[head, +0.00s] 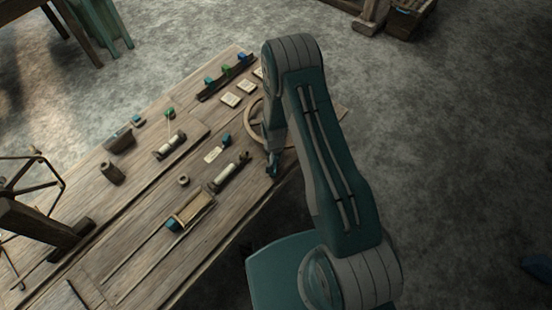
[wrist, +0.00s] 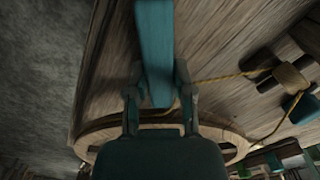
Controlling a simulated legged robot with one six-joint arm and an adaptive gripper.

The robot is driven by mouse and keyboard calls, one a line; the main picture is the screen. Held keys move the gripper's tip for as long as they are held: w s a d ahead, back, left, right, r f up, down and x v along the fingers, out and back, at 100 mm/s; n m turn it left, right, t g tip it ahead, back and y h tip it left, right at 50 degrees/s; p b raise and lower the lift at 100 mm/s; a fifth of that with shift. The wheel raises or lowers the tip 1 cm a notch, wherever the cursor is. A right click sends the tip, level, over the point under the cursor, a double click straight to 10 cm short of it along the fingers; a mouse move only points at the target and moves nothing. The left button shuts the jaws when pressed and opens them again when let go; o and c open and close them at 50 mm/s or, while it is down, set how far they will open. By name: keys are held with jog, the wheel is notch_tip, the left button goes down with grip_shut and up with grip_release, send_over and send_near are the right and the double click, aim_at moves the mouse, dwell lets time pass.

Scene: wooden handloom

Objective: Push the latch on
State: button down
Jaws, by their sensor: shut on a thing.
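A long teal bar (wrist: 155,45) runs down from the top of the wrist view to between the fingers of my gripper (wrist: 160,100). It looks like the latch, but I cannot tell for sure. My fingers are closed on its near end, one on each side. In the head view my gripper (head: 272,167) is low over the right part of the wooden bench (head: 135,240), and the bar is too small there to make out clearly.
A round wooden ring (wrist: 95,133) lies beneath my gripper. A cord (wrist: 225,77) runs right to a wooden toggle (wrist: 292,76). Spools, a tan-topped block (head: 193,210) and pale cards (head: 230,99) lie on the bench. Grey floor is clear beyond the bench's edge.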

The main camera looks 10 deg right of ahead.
jog(key=shift+a+n, duration=0.1)
jog(key=shift+n, duration=0.2)
jog(key=shift+c, duration=2.4)
grip_release()
notch_tip(320, 180, up, 12)
jog(key=shift+w+a+f, duration=0.1)
